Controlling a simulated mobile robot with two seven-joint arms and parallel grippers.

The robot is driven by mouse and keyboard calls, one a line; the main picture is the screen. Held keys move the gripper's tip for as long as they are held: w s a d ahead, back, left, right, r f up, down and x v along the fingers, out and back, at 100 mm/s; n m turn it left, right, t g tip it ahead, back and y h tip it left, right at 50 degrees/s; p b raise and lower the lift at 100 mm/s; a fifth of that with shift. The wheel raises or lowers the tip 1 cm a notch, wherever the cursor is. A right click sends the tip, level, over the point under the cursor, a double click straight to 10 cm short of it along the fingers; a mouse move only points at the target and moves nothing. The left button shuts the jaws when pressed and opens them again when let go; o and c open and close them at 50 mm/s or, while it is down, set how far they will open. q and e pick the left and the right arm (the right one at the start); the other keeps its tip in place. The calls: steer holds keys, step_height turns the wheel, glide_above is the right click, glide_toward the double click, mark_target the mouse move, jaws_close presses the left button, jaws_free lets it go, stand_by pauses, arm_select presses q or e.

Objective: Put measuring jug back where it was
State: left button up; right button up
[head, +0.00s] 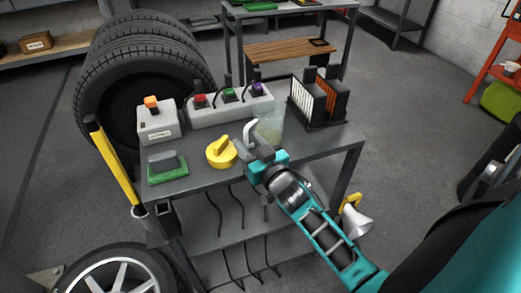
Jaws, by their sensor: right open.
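The measuring jug (270,127) is a clear, see-through vessel standing upright on the grey cart top (215,176), towards its middle right. A pale curved piece at its left side looks like its handle. My right gripper (254,150) is open at the front left of the jug, close to the handle. My gripper hides the lower front of the jug, and I cannot tell whether they touch. My left gripper is not in view.
A yellow round knob-like item (221,153), a green-framed tray (167,168) and a grey box with an orange top (156,122) stand left of the jug. A grey block with coloured caps (230,107) is behind, and a black filter rack (319,101) is to the right. A yellow post (114,162) rises at the left.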

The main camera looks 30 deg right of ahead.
steer(key=s, duration=1.1)
steer(key=s+a+f+n+g+y, duration=0.2)
steer(key=s+a+f+n+g, duration=0.1)
steer(key=s+a+f+g, duration=0.4)
steer(key=s+a+f, duration=0.1)
steer(key=a+f, duration=0.2)
steer(key=f, duration=0.2)
steer(key=shift+s+f+y, duration=0.2)
steer(key=shift+f+y, duration=0.15)
steer(key=shift+y, duration=0.05)
